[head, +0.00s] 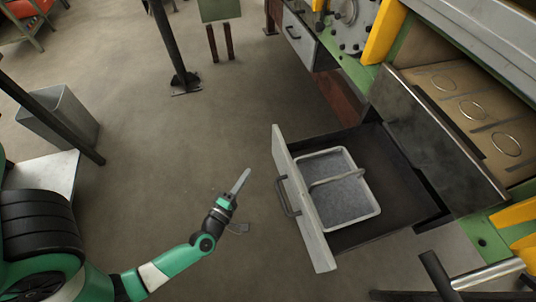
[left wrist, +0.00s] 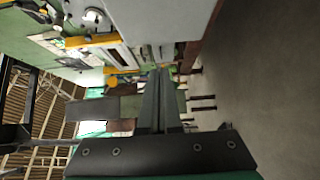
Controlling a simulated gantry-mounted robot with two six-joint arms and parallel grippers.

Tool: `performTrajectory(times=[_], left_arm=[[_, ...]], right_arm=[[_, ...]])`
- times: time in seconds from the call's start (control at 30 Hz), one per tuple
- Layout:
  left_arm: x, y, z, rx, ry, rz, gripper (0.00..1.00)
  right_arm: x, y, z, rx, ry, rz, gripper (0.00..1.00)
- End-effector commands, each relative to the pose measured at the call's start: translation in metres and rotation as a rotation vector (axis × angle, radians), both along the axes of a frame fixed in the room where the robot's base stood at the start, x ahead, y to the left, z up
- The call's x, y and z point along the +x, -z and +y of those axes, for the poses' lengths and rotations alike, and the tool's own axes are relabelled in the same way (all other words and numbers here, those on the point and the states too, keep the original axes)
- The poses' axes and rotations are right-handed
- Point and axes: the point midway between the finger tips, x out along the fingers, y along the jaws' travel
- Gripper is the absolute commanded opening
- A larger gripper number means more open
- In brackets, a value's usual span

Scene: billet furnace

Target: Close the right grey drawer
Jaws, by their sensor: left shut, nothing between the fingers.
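The right grey drawer (head: 304,207) stands pulled out of the machine, with its pale front and dark bar handle (head: 288,197) facing left in the head view. A grey basket with a carrying handle (head: 347,212) sits inside it. My left gripper (head: 245,174) is shut and empty, to the left of the drawer front and apart from it. Its closed fingers also show in the left wrist view (left wrist: 162,75). A grey panel fills the top of that view; I cannot tell which part it is. My right gripper is not in view.
Another grey drawer (head: 299,38) with a handle is at the machine's upper end. A grey bin (head: 62,118) and a dark post (head: 172,45) stand on the left. Open floor lies left of the pulled-out drawer. A black and silver bar (head: 478,275) is at lower right.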

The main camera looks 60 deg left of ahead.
Motion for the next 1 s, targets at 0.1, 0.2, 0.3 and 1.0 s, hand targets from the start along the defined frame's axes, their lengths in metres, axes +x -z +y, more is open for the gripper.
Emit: performTrajectory(times=[0.1,0.2,0.3,1.0], left_arm=[[0.020,0.002,0.016,0.001,-0.004,-0.007,0.00],[0.038,0.001,0.029,0.002,-0.003,-0.006,0.00],[0.056,0.000,0.042,0.003,-0.003,-0.005,0.00],[0.105,0.000,0.041,0.001,0.001,-0.002,0.00]], right_arm=[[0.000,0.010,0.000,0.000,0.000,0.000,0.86],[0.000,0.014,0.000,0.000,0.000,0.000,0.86],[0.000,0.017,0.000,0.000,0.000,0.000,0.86],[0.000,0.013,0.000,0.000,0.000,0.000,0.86]])
